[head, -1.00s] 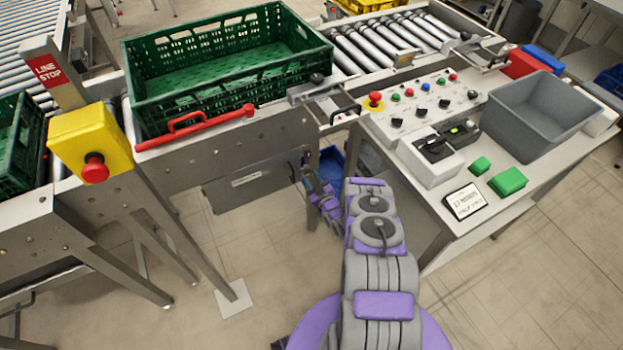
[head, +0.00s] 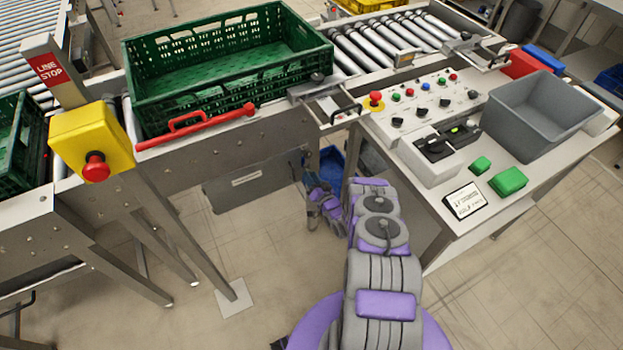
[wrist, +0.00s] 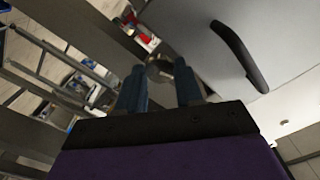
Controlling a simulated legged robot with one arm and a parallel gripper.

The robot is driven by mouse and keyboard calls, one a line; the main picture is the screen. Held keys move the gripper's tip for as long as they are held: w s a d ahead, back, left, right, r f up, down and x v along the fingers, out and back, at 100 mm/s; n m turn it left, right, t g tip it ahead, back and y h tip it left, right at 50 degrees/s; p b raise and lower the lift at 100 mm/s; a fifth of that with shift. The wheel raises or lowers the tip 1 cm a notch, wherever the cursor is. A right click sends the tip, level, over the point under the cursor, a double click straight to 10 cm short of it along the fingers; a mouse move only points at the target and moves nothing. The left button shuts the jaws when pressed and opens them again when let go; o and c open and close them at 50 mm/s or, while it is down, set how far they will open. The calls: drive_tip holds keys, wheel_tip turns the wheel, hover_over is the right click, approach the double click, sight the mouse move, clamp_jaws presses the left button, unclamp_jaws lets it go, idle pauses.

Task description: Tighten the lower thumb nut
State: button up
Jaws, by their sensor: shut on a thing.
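My gripper (wrist: 160,88) shows in the wrist view with two blue fingers on either side of a small round grey metal piece, which looks like the lower thumb nut (wrist: 159,70). The fingers are shut on it and hide part of its sides. In the head view my gripper (head: 299,168) is small and low, at the right end of the grey panel under the conveyor frame. The nut cannot be made out there.
A grey panel (head: 245,187) hangs under the conveyor. A green crate (head: 240,95) stands above, beside a red handle (head: 195,128). The control desk (head: 480,215) is to the right. A pale surface with a dark handle (wrist: 238,55) is close right of my fingers.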

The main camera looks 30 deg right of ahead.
drive_tip(key=shift+d+f+m, duration=0.1)
drive_tip(key=shift+d+m, duration=0.05)
drive_tip(key=shift+m, duration=1.85)
drive_tip(key=o, duration=1)
drive_tip(key=shift+o, duration=0.2)
drive_tip(key=s, duration=1.7)
drive_tip(key=shift+s+d, duration=0.2)
drive_tip(key=shift+d, duration=0.2)
